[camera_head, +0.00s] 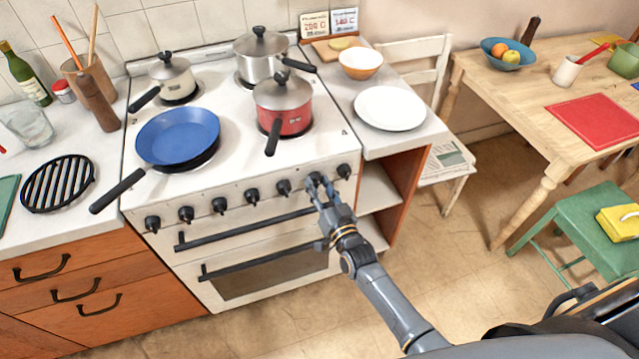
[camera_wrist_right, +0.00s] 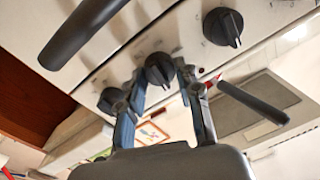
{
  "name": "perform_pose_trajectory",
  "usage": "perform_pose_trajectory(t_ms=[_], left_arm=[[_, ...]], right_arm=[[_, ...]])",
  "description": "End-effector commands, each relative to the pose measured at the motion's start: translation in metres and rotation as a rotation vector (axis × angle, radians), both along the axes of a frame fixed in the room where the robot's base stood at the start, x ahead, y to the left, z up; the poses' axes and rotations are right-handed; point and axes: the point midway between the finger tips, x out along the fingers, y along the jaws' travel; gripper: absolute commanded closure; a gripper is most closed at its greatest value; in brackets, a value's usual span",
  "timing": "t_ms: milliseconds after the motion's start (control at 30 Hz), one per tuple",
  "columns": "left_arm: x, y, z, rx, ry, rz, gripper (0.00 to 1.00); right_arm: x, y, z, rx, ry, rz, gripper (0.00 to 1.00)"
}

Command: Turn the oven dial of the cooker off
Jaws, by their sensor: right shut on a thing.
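The white cooker (camera_head: 240,178) has a row of several black dials along its front panel. My right gripper (camera_head: 317,184) is at the second dial from the right, with its fingers on either side of it. In the right wrist view this dial (camera_wrist_right: 158,68) sits between the two fingertips of the gripper (camera_wrist_right: 160,80), and the gripper is shut on it. One neighbouring dial (camera_wrist_right: 223,26) shows above right and another (camera_wrist_right: 110,98) at lower left. I cannot read any dial markings. My left gripper is not in view.
Black oven handles (camera_head: 245,231) run below the dials, close to my right gripper. A red pan (camera_head: 284,112), a blue frying pan (camera_head: 178,135) and two other pots stand on the hob. A counter with a white plate (camera_head: 389,108) is to the right.

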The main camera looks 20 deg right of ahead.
Motion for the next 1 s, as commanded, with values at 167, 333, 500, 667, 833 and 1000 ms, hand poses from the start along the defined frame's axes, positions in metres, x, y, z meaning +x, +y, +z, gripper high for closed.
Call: perform_pose_trajectory(t_ms=[167, 333, 500, 667, 833, 1000], left_arm=[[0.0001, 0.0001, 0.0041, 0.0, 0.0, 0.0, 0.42], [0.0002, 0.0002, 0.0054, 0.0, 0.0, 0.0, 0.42], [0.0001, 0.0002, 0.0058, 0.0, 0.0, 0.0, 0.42], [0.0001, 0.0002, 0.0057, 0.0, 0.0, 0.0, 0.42], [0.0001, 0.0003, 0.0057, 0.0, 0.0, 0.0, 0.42], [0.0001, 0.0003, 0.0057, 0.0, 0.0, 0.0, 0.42]], right_arm=[[-0.001, 0.0004, -0.0018, -0.085, 0.003, 0.001, 0.98], [-0.0011, 0.0005, -0.0024, -0.129, 0.003, 0.001, 0.98], [-0.0011, 0.0005, -0.0027, -0.146, 0.002, 0.002, 0.98], [-0.0011, 0.0004, -0.0029, -0.149, 0.001, 0.002, 0.98], [-0.0011, 0.0004, -0.0029, -0.148, 0.001, 0.002, 0.98], [-0.0009, 0.0002, -0.0021, -0.148, 0.001, 0.001, 0.43]])
